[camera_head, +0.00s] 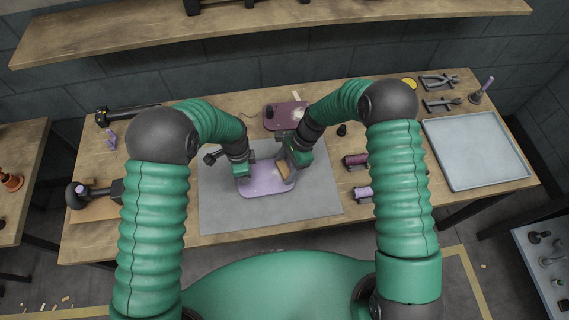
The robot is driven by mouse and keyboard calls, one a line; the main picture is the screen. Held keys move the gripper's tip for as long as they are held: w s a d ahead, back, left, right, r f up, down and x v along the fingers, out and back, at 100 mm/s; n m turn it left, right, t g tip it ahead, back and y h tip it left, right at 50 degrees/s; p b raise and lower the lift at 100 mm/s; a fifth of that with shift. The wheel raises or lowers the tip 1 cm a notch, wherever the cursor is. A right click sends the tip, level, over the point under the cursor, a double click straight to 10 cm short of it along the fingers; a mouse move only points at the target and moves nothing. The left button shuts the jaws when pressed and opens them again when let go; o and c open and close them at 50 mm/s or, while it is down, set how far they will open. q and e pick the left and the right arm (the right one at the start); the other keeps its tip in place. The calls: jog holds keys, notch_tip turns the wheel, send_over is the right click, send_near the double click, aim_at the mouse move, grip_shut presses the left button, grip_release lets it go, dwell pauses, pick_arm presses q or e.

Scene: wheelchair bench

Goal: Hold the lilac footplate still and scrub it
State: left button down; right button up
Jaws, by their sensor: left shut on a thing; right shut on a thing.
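The lilac footplate (266,188) lies flat on a grey mat in the middle of the bench, with light specks on its surface. My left gripper (243,178) is at the footplate's left edge and is shut on it. My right gripper (290,166) is over the footplate's right part, shut on a brush (283,173) with a tan block. The brush is at the footplate's surface; whether it touches is hard to tell. The grippers hide parts of the footplate's far edge.
A dark plum footplate (284,115) lies behind the mat (220,215). A pale tray (474,150) and pliers (440,80) are at the right. Dark tools lie at the left. A shelf (270,25) hangs above the bench.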

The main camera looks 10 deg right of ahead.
jog(key=shift+s, duration=0.75)
jog(key=shift+w, duration=0.15)
jog(key=shift+w, duration=0.6)
jog(key=shift+r, duration=3)
jog(key=shift+a, duration=0.1)
